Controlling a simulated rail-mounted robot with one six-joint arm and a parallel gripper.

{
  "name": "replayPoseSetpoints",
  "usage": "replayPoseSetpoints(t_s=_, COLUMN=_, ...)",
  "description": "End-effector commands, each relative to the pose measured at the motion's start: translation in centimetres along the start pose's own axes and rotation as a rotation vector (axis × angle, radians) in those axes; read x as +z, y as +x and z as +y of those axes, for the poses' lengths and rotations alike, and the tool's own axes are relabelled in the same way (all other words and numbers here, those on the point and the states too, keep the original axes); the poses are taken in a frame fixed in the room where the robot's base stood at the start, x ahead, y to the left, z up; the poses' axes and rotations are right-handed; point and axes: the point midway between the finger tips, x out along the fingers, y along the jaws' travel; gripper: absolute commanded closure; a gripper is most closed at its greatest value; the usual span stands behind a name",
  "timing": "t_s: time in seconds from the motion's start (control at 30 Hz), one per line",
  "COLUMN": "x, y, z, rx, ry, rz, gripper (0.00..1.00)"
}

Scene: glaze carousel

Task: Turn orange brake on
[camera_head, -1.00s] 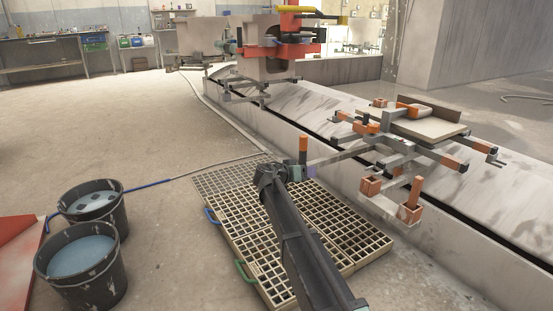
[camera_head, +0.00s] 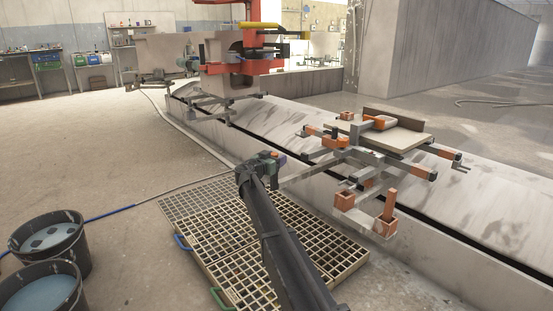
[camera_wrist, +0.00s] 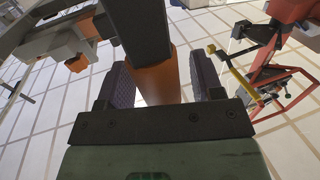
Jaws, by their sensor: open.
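The orange brake handle (camera_wrist: 160,80) shows in the wrist view as an orange block with a dark bar crossing above it. It stands between the two purple-grey fingers of my gripper (camera_wrist: 161,68). The fingers are open, one on each side, with narrow gaps to the handle. In the head view my gripper (camera_head: 272,164) is at the left end of a grey bar of the carousel frame (camera_head: 322,166). Only a small orange patch shows there; the rest of the handle is hidden by the gripper.
Another orange post (camera_head: 390,204) and orange blocks sit on the carousel frame at right, beside a tray (camera_head: 392,139). A long concrete plinth (camera_head: 470,212) runs below. Floor grating (camera_head: 208,219) lies under my arm. Two buckets (camera_head: 52,240) stand at left. A red machine (camera_head: 236,60) stands behind.

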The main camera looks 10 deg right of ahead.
Motion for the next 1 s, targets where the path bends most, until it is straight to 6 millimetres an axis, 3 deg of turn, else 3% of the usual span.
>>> replayPoseSetpoints(t_s=0.33, x=0.01, y=0.88, z=0.01, rx=0.000, ry=0.000, rz=0.000, gripper=0.41)
replayPoseSetpoints(t_s=0.7, x=0.01, y=0.86, z=0.01, rx=0.000, ry=0.000, rz=0.000, gripper=0.98)
replayPoseSetpoints(t_s=1.0, x=0.01, y=0.75, z=0.34, rx=0.000, ry=-0.016, rz=-0.004, gripper=1.00)
